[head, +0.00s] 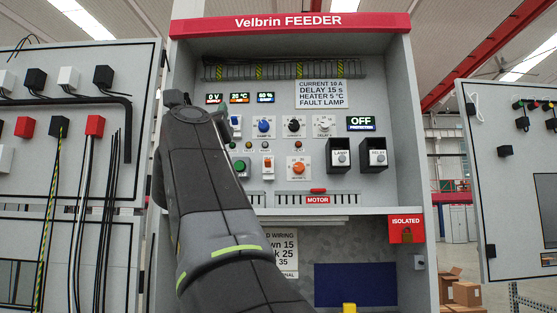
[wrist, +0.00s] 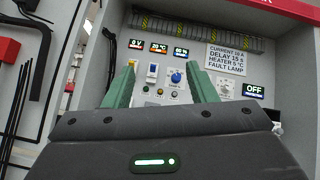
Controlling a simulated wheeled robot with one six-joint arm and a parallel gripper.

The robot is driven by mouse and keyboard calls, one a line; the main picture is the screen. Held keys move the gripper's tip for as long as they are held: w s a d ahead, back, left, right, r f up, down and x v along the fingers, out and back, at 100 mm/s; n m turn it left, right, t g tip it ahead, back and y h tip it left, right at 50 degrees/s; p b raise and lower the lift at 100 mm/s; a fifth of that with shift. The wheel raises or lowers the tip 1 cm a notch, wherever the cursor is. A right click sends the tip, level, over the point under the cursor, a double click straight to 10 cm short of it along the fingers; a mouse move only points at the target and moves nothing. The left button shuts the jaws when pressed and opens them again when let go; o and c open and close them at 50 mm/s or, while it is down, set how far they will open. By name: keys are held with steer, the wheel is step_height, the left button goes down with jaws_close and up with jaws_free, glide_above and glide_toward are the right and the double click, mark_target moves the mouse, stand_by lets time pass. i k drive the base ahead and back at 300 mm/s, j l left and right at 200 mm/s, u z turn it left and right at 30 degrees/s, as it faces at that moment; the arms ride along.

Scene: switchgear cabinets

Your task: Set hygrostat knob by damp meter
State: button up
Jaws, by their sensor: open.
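The damp meter (head: 265,98) is the small percent display, the rightmost of three in the head view; it seems to read 60 %. It also shows in the wrist view (wrist: 181,51). Below the displays are a blue knob (head: 264,126), a black knob (head: 294,125), a white delay knob (head: 324,125) and an orange knob (head: 299,168). The knob labels are too small to tell which is the hygrostat. In the wrist view my gripper (wrist: 159,68) is open and empty, its green fingers apart, with the blue knob (wrist: 176,77) showing between them, beyond the tips.
A notice (head: 321,93) lists current 10 A, delay 15 s, heater 5 °C, fault lamp. The OFF display (head: 361,123) and two black lamp and relay units (head: 339,157) are at right. Side panels stand left and right.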

mark_target(263, 126)
steer(key=i+l, duration=0.15)
steer(key=i, duration=0.4)
steer(key=i+l, duration=0.2)
steer(key=i, duration=0.35)
